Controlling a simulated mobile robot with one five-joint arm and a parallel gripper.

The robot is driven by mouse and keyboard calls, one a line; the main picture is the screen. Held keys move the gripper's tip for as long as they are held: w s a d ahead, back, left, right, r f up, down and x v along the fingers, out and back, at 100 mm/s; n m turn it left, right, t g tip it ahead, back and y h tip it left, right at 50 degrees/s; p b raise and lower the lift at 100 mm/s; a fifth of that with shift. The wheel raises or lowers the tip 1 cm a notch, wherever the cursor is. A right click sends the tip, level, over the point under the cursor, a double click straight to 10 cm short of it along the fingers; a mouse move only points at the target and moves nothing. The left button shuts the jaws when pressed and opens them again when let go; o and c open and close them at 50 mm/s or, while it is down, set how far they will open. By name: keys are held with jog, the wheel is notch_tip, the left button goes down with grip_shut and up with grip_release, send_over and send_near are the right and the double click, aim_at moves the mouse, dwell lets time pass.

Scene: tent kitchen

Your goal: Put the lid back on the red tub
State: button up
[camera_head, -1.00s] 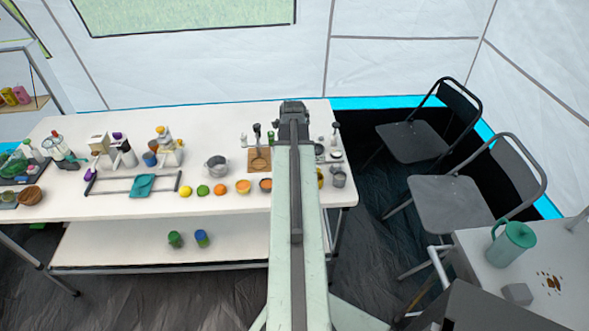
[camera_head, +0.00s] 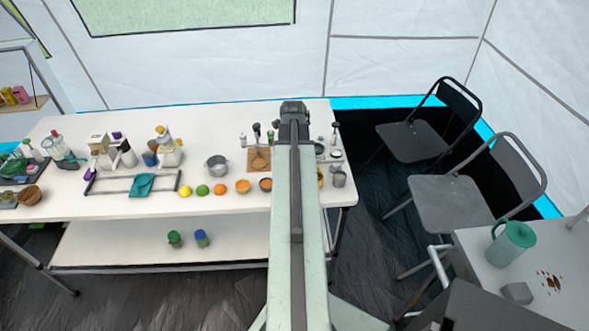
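I cannot pick out a red tub or its lid for certain in the head view. A small orange-red round container (camera_head: 265,184) stands near the table's front edge, just left of my pale green arm; it is too small to tell whether it is the tub. My arm runs up the middle of the picture and ends in a dark block over the table's back edge. No gripper fingers show. The arm hides a strip of the table.
The long white table (camera_head: 120,207) carries a grey pot (camera_head: 217,166), a teal cloth (camera_head: 141,185), fruit and several bottles. A lower shelf (camera_head: 130,247) holds two small containers. Two folding chairs (camera_head: 450,203) and a side table with a green jug (camera_head: 511,243) stand at right.

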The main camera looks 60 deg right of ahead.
jog(key=shift+f, duration=0.1)
dwell(0.7)
jog(key=o, duration=1.4)
jog(key=o, duration=0.5)
notch_tip(320, 180, up, 7)
jog(key=p, duration=0.7)
grip_shut()
